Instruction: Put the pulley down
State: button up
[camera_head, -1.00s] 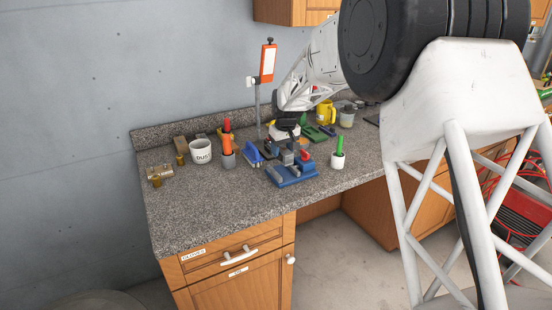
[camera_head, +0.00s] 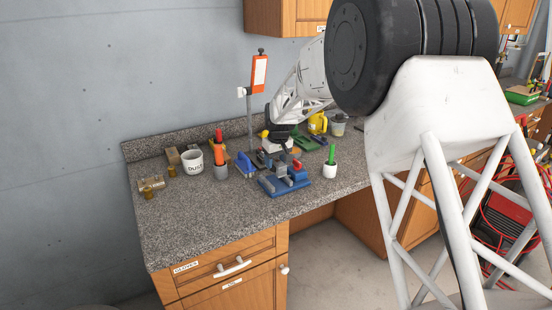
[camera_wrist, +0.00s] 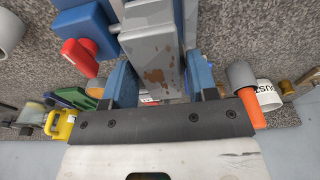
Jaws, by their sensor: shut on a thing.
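My gripper (camera_wrist: 160,90) points down over the middle of the granite counter, its two blue fingers on either side of a grey metal piece with rusty patches (camera_wrist: 150,60). I take this piece to be the pulley; its wheel cannot be made out. The fingers are shut on it. In the head view, my gripper (camera_head: 276,146) is just behind and above a blue vise-like tool (camera_head: 287,184) with a red part. The held piece is mostly hidden there, and I cannot tell whether it touches the counter.
The counter's front left (camera_head: 195,225) is clear.

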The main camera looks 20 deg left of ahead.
jog(key=shift+f, duration=2.5)
jog(key=shift+f, duration=0.2)
jog(key=o, duration=1.2)
jog(key=shift+f, duration=0.1)
jog(key=shift+s+d+r, duration=0.15)
jog(key=shift+r, duration=1.15)
jog(key=shift+s+d+r, duration=0.1)
jog(key=shift+d+r, duration=0.05)
jog(key=shift+r, duration=1.15)
jog(key=shift+s+d+r, duration=0.15)
jog(key=shift+r, duration=1.15)
grip_shut()
